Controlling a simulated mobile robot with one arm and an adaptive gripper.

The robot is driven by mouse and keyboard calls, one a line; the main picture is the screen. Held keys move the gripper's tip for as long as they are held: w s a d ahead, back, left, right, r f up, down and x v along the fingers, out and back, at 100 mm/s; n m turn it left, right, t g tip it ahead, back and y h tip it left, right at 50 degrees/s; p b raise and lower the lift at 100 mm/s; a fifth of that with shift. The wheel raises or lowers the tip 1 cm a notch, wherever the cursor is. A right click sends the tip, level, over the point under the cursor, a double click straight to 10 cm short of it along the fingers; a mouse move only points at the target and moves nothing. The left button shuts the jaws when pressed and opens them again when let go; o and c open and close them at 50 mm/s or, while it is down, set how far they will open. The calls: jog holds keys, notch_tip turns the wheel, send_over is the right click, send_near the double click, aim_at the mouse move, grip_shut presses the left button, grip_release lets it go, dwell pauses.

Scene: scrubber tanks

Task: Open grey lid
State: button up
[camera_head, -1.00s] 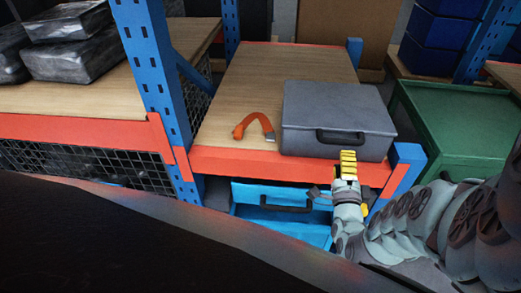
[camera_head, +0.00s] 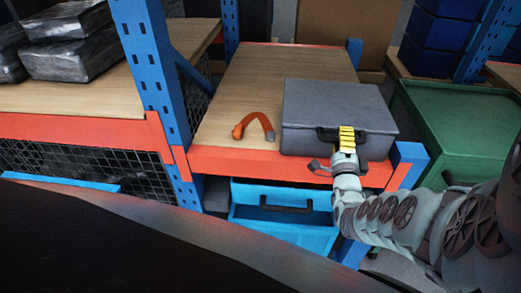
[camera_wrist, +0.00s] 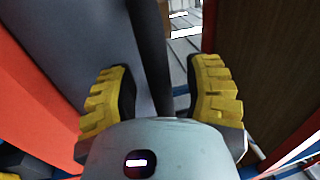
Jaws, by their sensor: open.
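A grey case with a grey lid (camera_head: 335,105) lies shut on the wooden shelf, near its front edge. Its black handle (camera_head: 326,134) is on the front face, partly hidden behind my gripper. My gripper (camera_head: 347,135) is at the front of the case, over the right part of the handle. In the wrist view my gripper (camera_wrist: 163,95) has its two yellow-padded fingers apart. The dark handle bar (camera_wrist: 150,55) runs between them, with the grey case face (camera_wrist: 75,50) to the left. I cannot tell whether either finger touches the handle.
An orange strap (camera_head: 255,124) lies on the shelf left of the case. The orange shelf beam (camera_head: 235,162) runs below the case, between blue posts. A blue box (camera_head: 282,218) stands underneath. A green cabinet (camera_head: 465,120) is at the right.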

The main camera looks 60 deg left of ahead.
jog(key=shift+c, duration=0.2)
grip_shut()
dwell(0.3)
jog(key=shift+r, duration=0.15)
